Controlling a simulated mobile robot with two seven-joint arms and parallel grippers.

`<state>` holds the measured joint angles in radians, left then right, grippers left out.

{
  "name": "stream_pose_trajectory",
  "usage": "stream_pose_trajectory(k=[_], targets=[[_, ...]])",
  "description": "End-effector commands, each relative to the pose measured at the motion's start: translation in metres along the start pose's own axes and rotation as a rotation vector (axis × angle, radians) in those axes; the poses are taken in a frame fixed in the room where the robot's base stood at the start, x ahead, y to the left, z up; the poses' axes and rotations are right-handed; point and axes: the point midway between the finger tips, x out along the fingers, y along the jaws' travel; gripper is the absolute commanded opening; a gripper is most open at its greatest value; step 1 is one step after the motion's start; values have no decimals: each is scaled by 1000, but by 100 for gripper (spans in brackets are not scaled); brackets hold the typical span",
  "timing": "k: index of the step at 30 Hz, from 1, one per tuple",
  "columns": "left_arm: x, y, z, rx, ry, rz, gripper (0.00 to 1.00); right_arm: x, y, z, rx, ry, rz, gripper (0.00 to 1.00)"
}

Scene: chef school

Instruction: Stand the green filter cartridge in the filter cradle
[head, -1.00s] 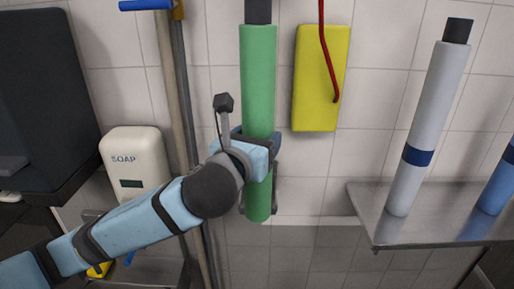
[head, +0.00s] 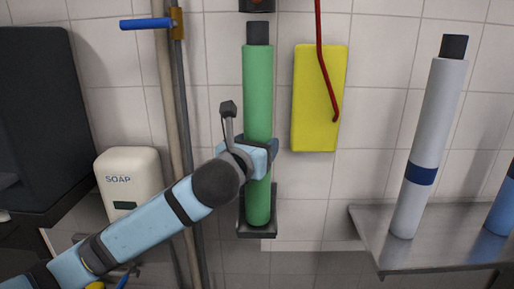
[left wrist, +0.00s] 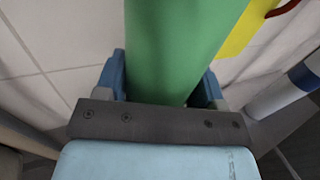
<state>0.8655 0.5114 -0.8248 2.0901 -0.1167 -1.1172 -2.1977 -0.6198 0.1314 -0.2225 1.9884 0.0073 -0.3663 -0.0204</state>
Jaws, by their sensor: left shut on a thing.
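The green filter cartridge (head: 257,95) is upright in the head view, with a dark cap on top. My left gripper (head: 262,150) is shut around its middle. A dark bracket that looks like the filter cradle (head: 257,234) is on the wall at the cartridge's lower end. The lower end appears within the bracket's outline, but I cannot tell whether it rests on its base. A dark fitting (head: 257,5) is just above the cap. In the left wrist view the cartridge (left wrist: 180,45) fills the space between the fingers. My right gripper is not in view.
A yellow panel (head: 305,100) and red hose (head: 326,70) are on the wall right of the cartridge. A metal shelf (head: 370,235) at right holds a grey cartridge (head: 432,130) and a blue one (head: 500,210). Poles (head: 170,100) and a soap dispenser (head: 128,180) are at left.

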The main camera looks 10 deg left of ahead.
Motion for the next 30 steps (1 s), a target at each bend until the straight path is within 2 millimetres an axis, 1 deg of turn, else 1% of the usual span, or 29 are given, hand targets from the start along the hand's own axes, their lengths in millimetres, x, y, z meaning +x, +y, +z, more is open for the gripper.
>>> stream_pose_trajectory(k=[14,15,17,18,19,26,30], targets=[[0,0,-4,0,-6,0,0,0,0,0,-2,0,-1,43],[0,0,-4,0,-6,0,65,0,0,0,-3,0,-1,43],[0,0,-4,0,-5,0,79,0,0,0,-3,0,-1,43],[0,0,-4,0,-5,0,88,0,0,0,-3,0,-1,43],[0,0,-4,0,-4,0,93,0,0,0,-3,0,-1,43],[0,0,-8,0,2,1,93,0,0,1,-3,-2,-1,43],[-7,0,-8,1,0,0,93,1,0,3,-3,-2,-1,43]])
